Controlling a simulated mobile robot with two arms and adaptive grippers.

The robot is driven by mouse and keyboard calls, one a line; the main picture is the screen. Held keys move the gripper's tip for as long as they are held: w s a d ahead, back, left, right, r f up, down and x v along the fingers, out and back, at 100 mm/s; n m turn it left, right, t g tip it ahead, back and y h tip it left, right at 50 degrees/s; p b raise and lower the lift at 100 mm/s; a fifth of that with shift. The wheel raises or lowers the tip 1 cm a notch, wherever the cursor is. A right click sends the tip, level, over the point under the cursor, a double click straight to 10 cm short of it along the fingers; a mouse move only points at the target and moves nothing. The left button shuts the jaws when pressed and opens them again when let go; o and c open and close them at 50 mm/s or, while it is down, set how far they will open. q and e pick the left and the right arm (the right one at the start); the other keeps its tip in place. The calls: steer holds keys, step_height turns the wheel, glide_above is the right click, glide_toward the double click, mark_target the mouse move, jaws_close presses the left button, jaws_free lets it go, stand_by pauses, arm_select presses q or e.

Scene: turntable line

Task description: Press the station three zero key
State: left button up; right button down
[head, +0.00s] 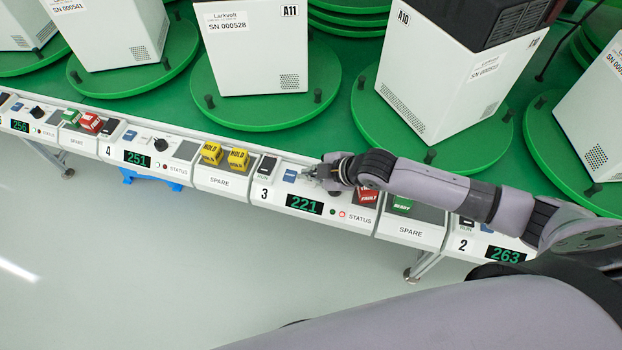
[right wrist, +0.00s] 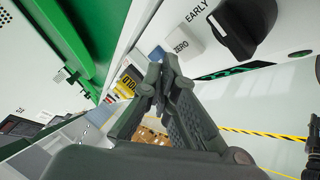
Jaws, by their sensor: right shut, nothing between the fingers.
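Station three's panel (head: 277,197) carries a large "3", a green 221 display (head: 304,205) and a lit red status light (head: 341,214). Its small blue zero key (head: 290,175) shows just left of my right gripper (head: 307,174). The right gripper is shut and empty, reaching in from the right low over the panel. In the right wrist view the shut fingertips (right wrist: 166,66) are close to the blue key (right wrist: 157,53), with the word ZERO beside it. I cannot tell whether they touch.
A black rocker switch (head: 264,168) and yellow HOLD blocks (head: 238,160) stand left of the key. A red FAULTY block (head: 366,196) and green READY block (head: 402,204) lie to the right. Green turntables (head: 262,117) with white machines line the back. A black knob (right wrist: 245,25) shows in the wrist view.

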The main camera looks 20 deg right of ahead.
mark_target(310, 183)
steer(key=shift+f, duration=0.15)
stand_by(0.7)
steer(key=shift+f, duration=0.3)
steer(key=shift+f, duration=0.45)
stand_by(0.7)
steer(key=shift+r, duration=0.15)
steer(key=shift+r+p, duration=0.75)
step_height(310, 183, up, 5)
steer(key=p, duration=0.5)
stand_by(0.7)
